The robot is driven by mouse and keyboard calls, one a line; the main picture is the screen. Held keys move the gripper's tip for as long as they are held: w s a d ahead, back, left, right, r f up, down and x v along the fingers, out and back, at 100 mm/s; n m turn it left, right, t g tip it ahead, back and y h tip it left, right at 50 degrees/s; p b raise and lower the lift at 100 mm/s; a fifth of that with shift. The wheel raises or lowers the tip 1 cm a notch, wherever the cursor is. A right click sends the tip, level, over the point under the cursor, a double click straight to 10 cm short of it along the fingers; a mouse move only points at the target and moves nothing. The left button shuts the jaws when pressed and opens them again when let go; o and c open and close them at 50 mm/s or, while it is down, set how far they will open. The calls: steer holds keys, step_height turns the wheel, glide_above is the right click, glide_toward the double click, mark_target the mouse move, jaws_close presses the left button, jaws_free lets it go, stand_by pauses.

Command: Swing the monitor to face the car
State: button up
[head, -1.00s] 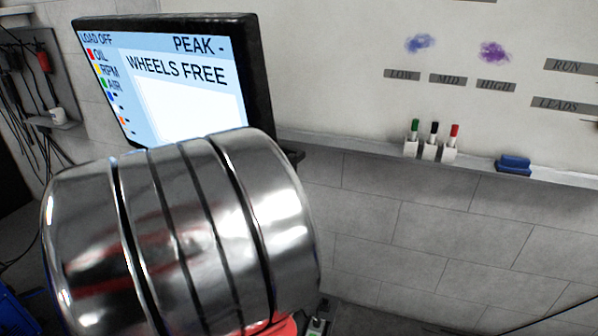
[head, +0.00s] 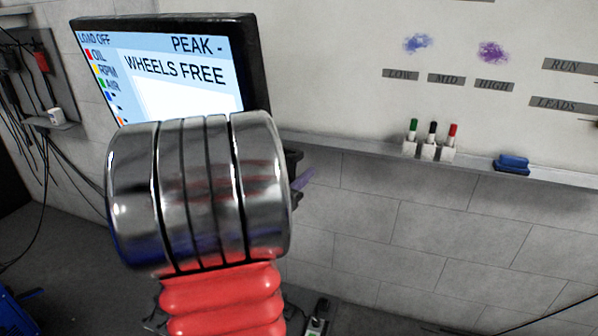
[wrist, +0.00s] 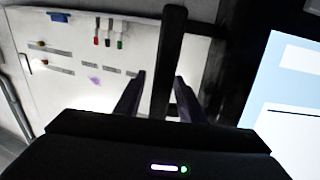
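The monitor (head: 183,72) is at upper left in the head view, its lit screen reading "WHEELS FREE" and turned toward my camera. Its screen and black edge also fill the right of the wrist view (wrist: 295,95). A black upright bar (wrist: 171,50) stands beside that edge, with a short crosspiece toward the monitor. My gripper (wrist: 160,76) is open, its two dark fingers on either side of the bar with gaps showing. I cannot tell how deep the bar sits between them. In the head view my arm hides most of the gripper and the screen's lower part.
A whiteboard (head: 350,70) covers the wall at right. Its ledge holds several markers (head: 430,145) and a blue eraser (head: 512,164). The wall below the ledge is bare.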

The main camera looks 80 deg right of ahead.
steer(key=shift+s+d, duration=0.1)
steer(key=shift+d, duration=0.15)
steer(key=shift+c, duration=0.4)
jaws_close()
